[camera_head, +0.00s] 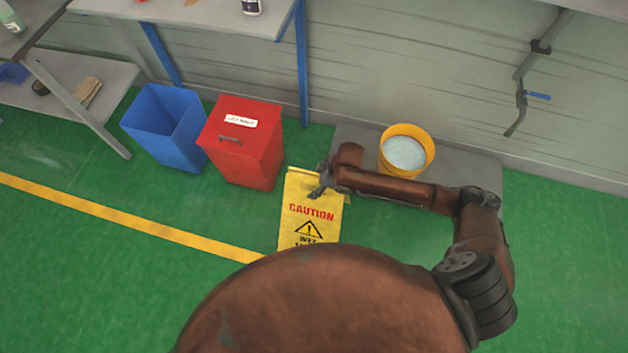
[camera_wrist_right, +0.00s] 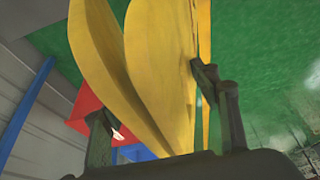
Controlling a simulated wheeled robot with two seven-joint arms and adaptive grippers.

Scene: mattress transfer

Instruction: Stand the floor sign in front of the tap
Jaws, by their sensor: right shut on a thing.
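The yellow floor sign (camera_head: 311,225), with red CAUTION lettering and a black warning triangle, is left of centre in the head view, its lower part hidden behind my body. My right gripper (camera_head: 319,180) is shut on its top edge. In the right wrist view, the sign's yellow panels (camera_wrist_right: 160,60) pass between the fingers of my right gripper (camera_wrist_right: 150,95). I cannot tell whether the sign touches the floor. The tap, a grey wall pipe with a blue handle (camera_head: 537,96), is at the upper right, well away from the sign. My left gripper is out of view.
A yellow bucket (camera_head: 428,165) of water stands on a grey slab (camera_head: 352,138) by the wall, behind my right forearm. A red lidded bin (camera_head: 252,158) and a blue open bin (camera_head: 160,128) stand left of the sign. Green floor is clear at the right (camera_head: 570,240).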

